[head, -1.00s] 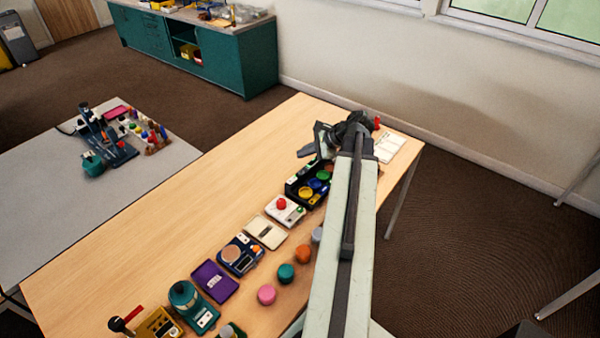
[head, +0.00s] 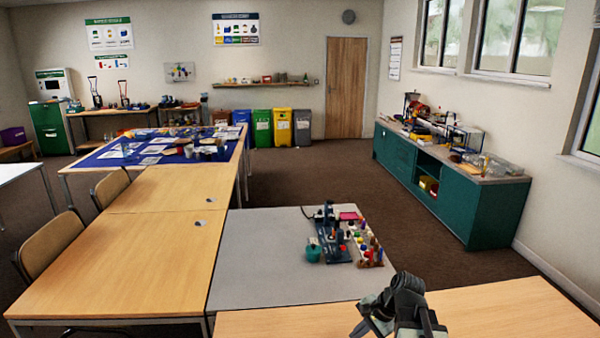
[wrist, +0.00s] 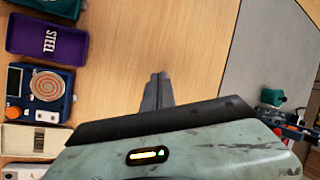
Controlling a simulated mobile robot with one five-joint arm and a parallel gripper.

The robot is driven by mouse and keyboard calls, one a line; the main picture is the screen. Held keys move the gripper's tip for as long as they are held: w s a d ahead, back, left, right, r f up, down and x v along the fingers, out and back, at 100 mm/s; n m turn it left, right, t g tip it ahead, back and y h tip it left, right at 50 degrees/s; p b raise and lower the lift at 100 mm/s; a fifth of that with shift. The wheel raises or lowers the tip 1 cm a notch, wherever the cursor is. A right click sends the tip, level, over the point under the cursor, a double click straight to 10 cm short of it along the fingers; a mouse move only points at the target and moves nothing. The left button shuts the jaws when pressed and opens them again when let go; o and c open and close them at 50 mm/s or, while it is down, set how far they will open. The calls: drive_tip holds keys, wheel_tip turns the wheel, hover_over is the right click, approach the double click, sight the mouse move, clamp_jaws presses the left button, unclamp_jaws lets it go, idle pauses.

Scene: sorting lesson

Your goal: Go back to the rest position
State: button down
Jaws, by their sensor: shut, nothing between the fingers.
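My gripper (head: 364,326) shows at the bottom of the head view, with part of my arm beside it, above the near wooden table (head: 500,312). In the wrist view my gripper's dark fingers (wrist: 157,92) are together with nothing between them. They point over bare wooden tabletop (wrist: 190,40), apart from the objects at the left.
A grey table (head: 260,270) holds tools (head: 330,240). A teal cabinet (head: 470,205) stands right.

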drive_tip(key=s+a+n+g+h, duration=0.2)
drive_tip(key=s+a+n, duration=0.2)
drive_tip(key=a+n, duration=0.15)
drive_tip(key=d+n+h, duration=0.1)
drive_tip(key=s+d+f+n+h, duration=0.1)
drive_tip(key=n, duration=0.1)
drive_tip(key=s+d+n, duration=0.1)
drive_tip(key=d+n, duration=0.1)
drive_tip(key=shift+s+d+f+n+h, duration=0.15)
drive_tip(key=shift+f+n+h, duration=0.1)
drive_tip(key=shift+f+h, duration=0.15)
